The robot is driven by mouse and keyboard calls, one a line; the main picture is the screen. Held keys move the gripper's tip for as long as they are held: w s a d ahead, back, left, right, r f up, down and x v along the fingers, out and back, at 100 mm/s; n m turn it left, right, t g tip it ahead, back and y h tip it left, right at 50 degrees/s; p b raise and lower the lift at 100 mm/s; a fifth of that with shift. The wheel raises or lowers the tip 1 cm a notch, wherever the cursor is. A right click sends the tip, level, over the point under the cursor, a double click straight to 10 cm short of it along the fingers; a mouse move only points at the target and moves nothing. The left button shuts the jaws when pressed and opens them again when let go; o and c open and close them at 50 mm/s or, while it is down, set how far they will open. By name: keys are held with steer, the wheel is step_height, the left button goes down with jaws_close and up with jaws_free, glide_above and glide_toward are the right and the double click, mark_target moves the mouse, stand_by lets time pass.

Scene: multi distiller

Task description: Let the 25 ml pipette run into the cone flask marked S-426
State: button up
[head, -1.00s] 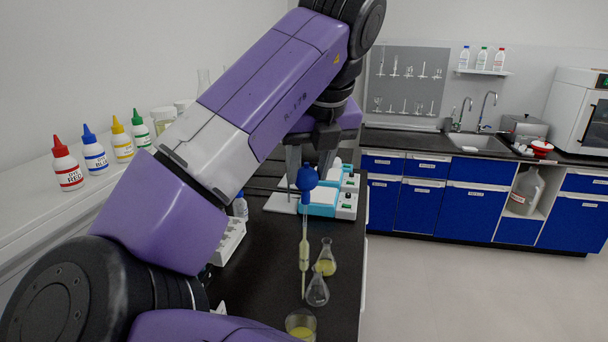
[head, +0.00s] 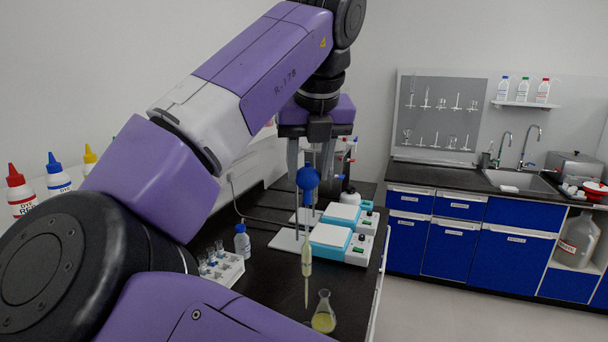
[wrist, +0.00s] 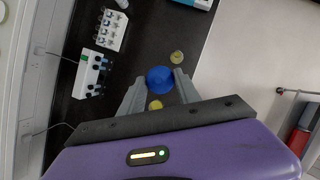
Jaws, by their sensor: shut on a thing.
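My gripper (head: 308,182) is shut on the blue bulb (head: 308,177) of the pipette (head: 307,258), which hangs upright below it. The pipette's wide part holds pale yellow liquid. The bulb (wrist: 160,78) sits between the fingers in the wrist view. A cone flask (head: 323,317) with yellow liquid stands at the bottom edge of the head view, just right of the pipette tip; the tip appears outside it. No flask mark is readable, so I cannot tell which is S-426. The wrist view shows two yellow-filled vessels, one beyond the bulb (wrist: 177,57) and one nearer (wrist: 155,105).
A white rack (head: 222,268) and a small blue-capped bottle (head: 242,242) stand left of the pipette. Teal and white stirrer-like devices (head: 330,240) stand behind it. Dye bottles (head: 58,172) line the left ledge. The bench's right edge is close to the flask.

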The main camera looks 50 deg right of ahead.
mark_target(309, 191)
steer(key=shift+d+f, duration=0.1)
steer(key=shift+d, duration=0.1)
steer(key=shift+a+f+b, duration=0.15)
steer(key=shift+f+b, duration=0.25)
steer(key=shift+b, duration=0.1)
step_height(309, 191, down, 4)
steer(key=b, duration=0.4)
steer(key=shift+r+p, duration=0.1)
steer(key=shift+p, duration=0.25)
steer(key=shift+c, duration=0.6)
jaws_close()
stand_by(1.6)
